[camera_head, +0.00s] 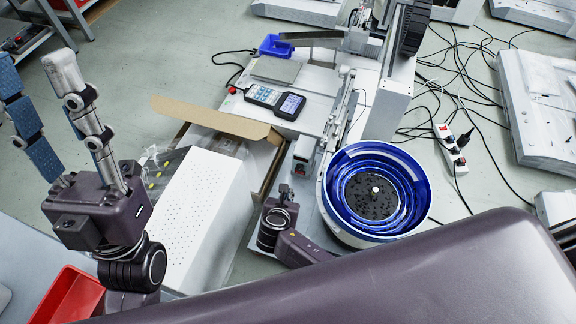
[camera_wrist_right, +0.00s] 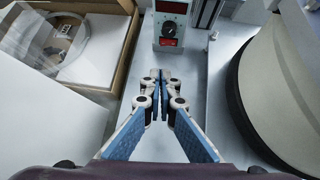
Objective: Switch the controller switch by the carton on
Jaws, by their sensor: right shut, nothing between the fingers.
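The controller (camera_head: 304,157) is a small grey box beside the carton (camera_head: 262,133), with a red switch (camera_head: 301,169) low on its front. In the right wrist view the controller's front (camera_wrist_right: 171,22) shows a display, a knob and the red switch (camera_wrist_right: 168,42). I cannot tell the switch's position. My right gripper (camera_wrist_right: 160,76) is shut and empty, its tips just short of the controller, below the switch in that view. In the head view my right gripper (camera_head: 284,190) is small and partly hidden. My left gripper (camera_head: 34,66) is open and empty at the left.
A blue bowl feeder (camera_head: 334,197) stands close right of the controller. A handheld device (camera_head: 275,101) lies on the bench behind. A red bin (camera_head: 72,297) is at lower left. Cables cover the floor at right.

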